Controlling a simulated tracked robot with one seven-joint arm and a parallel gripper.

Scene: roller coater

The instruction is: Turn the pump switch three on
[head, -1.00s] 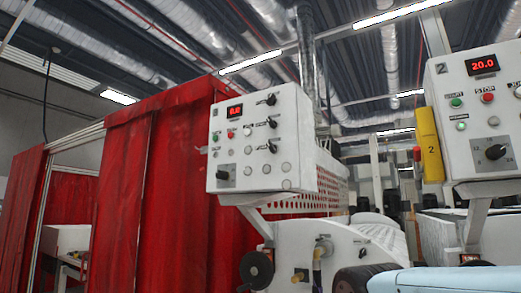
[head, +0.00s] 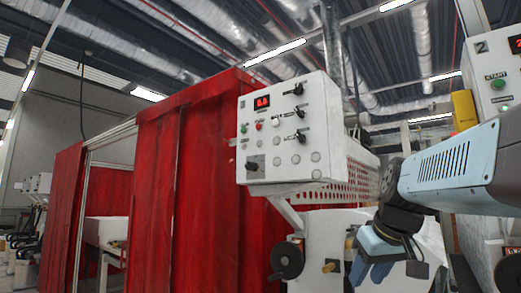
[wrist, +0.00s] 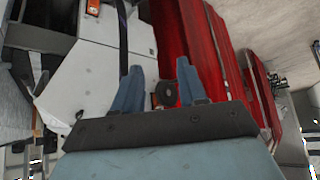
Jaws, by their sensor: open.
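A white control box (head: 270,175) with a red display (head: 262,102) stands in front of the red curtain in the head view. Three black rotary switches sit one above another on its right side: upper (head: 298,89), middle (head: 299,112) and lower (head: 300,136). Their labels are too small to read, so I cannot tell which is pump switch three. Another black knob (head: 252,165) is at lower left. My gripper (head: 370,268), with blue fingers, is below and right of the box, apart from it. The wrist view shows the fingers (wrist: 162,84) spread and empty.
Red curtains (head: 160,185) hang left of and behind the box. A second control box (head: 490,90) is at the right edge, partly behind my arm. A black handwheel (head: 287,260) is below the first box. The space before the panel looks clear.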

